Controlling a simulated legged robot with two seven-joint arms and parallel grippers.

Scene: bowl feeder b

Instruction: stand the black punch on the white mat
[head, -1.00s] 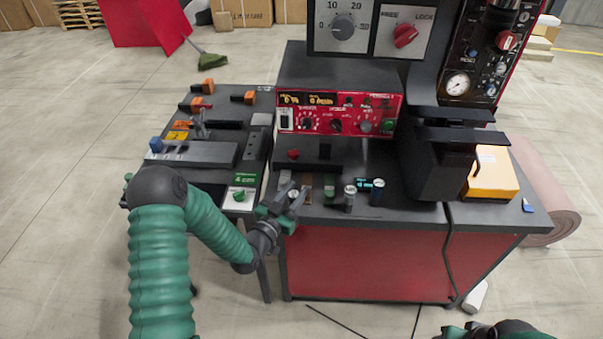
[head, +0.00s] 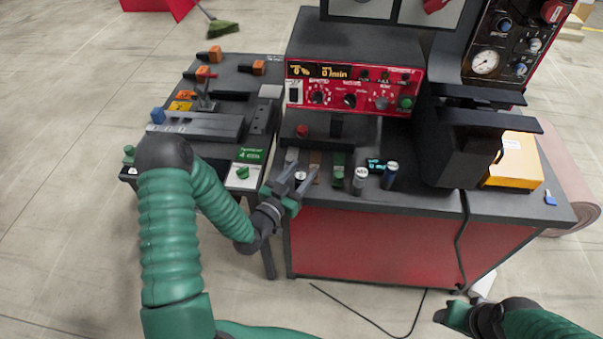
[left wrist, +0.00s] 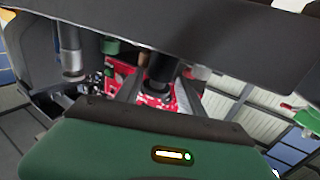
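My left gripper (head: 297,177) is at the front left edge of the red bench, its fingers apart. A small round piece with a pale top (head: 301,177) shows between or just behind the fingers. In the left wrist view, a black cylinder (left wrist: 160,68) stands between the two fingers (left wrist: 160,92), with gaps visible on both sides; it may be the black punch. Its far end is hidden by a dark slab. I cannot surely pick out the white mat. My right gripper (head: 455,317) is low at the right, away from the bench; its fingers are unclear.
To the right stand a green-marked block (head: 338,170), a grey cylinder (head: 360,180) and a dark cylinder with a pale top (head: 390,175). Behind is a red control unit (head: 350,90).

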